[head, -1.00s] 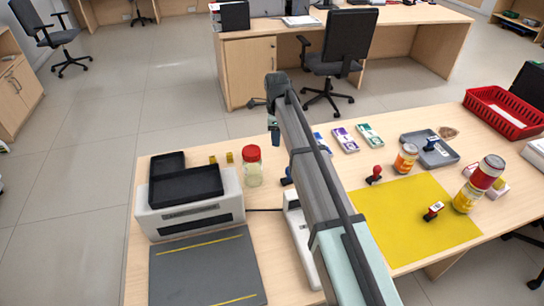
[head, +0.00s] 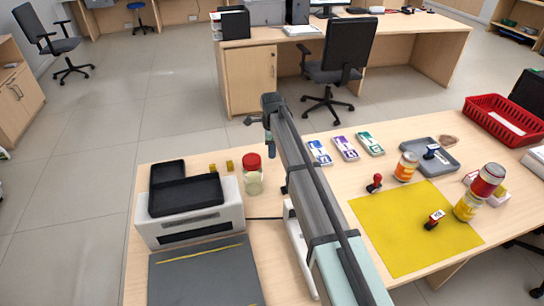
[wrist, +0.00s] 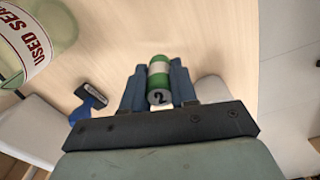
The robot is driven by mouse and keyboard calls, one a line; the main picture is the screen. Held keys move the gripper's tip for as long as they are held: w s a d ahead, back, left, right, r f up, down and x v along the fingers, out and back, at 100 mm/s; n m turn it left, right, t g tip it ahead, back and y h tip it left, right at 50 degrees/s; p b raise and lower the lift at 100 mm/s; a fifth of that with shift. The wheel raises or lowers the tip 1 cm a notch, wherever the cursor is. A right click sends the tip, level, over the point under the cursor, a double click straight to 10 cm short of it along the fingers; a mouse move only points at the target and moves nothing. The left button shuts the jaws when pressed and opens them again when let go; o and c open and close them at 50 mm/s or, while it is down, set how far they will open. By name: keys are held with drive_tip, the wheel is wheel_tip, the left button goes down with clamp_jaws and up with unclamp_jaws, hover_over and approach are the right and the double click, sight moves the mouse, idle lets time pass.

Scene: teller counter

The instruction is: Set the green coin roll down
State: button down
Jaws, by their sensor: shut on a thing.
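The green coin roll (wrist: 159,80) has a white band and a "2" on its near end. In the wrist view it sits between the two blue-grey fingers of my gripper (wrist: 159,90), which is shut on it. In the head view my gripper (head: 268,145) points down at the far end of my arm, just right of the red-lidded jar. The roll cannot be made out there. The wooden counter (wrist: 120,40) lies beyond the roll in the wrist view. I cannot tell whether the roll touches it.
The red-lidded jar (head: 252,178) stands close by; its "USED SEALS" label (wrist: 25,45) shows at wrist-view upper left. A blue-handled stamp (wrist: 90,100) lies nearby. A white machine with black trays (head: 190,220) is at left. A yellow mat (head: 390,235) and several bundles and containers are at right.

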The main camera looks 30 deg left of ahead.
drive_tip(key=shift+f, duration=1.75)
drive_tip(key=shift+f, duration=0.1)
drive_tip(key=c, duration=0.9)
unclamp_jaws()
wheel_tip(320, 180, up, 12)
drive_tip(key=shift+r, duration=0.15)
